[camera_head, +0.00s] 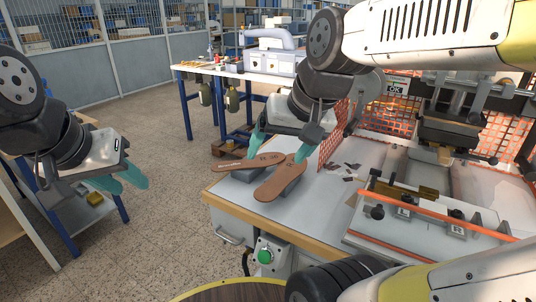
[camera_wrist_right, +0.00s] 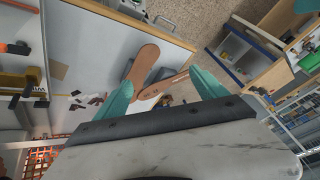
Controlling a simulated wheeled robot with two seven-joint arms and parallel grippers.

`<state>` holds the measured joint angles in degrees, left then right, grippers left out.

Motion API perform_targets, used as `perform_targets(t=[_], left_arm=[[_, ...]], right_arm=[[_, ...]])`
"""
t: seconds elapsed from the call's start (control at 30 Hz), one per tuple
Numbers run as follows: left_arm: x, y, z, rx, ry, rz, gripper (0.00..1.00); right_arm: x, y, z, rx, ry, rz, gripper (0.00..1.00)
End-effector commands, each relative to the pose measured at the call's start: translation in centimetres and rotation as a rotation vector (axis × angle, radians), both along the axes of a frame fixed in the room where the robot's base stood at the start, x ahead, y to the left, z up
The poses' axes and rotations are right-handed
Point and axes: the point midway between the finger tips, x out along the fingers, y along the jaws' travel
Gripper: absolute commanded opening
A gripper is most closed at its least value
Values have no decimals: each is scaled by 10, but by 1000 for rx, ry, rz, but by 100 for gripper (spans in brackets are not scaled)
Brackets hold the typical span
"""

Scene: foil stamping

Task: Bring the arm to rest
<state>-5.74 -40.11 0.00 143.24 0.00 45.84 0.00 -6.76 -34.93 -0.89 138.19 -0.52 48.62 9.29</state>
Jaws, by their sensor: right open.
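Two brown insoles lie on grey blocks at the left of the white worktable (camera_head: 237,195): a far insole (camera_head: 235,165) and a near insole (camera_head: 281,180). My right gripper (camera_head: 279,146) is open, its teal fingers beside and above the insoles in the head view. In the right wrist view both insoles, the longer one (camera_wrist_right: 144,62) and the other (camera_wrist_right: 166,89), show beyond the spread fingers, with nothing held. Whether a finger touches an insole cannot be told. My left gripper (camera_head: 88,181) hangs at the left, away from the worktable; its fingers look apart and empty.
A fixture with plates marked L and R (camera_head: 428,218) stands at the right of the worktable. An orange mesh guard (camera_head: 334,130) rises behind the insoles. Dark scraps (camera_head: 350,170) lie beside it. A green button box (camera_head: 268,256) hangs at the front edge. Open floor lies left.

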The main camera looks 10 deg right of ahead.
Motion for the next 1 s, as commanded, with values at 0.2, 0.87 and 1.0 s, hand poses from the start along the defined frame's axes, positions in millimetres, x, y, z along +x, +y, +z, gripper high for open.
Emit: perform_targets(t=[0.2,0.87,1.0], left_arm=[[0,0,0,0,0,0,36],[0,0,0,0,0,0,36],[0,0,0,0,0,0,36]], right_arm=[[-20,1,-12,-74,-79,120,82],[-20,1,-12,-76,-80,124,82],[-20,1,-12,-76,-80,124,82]])
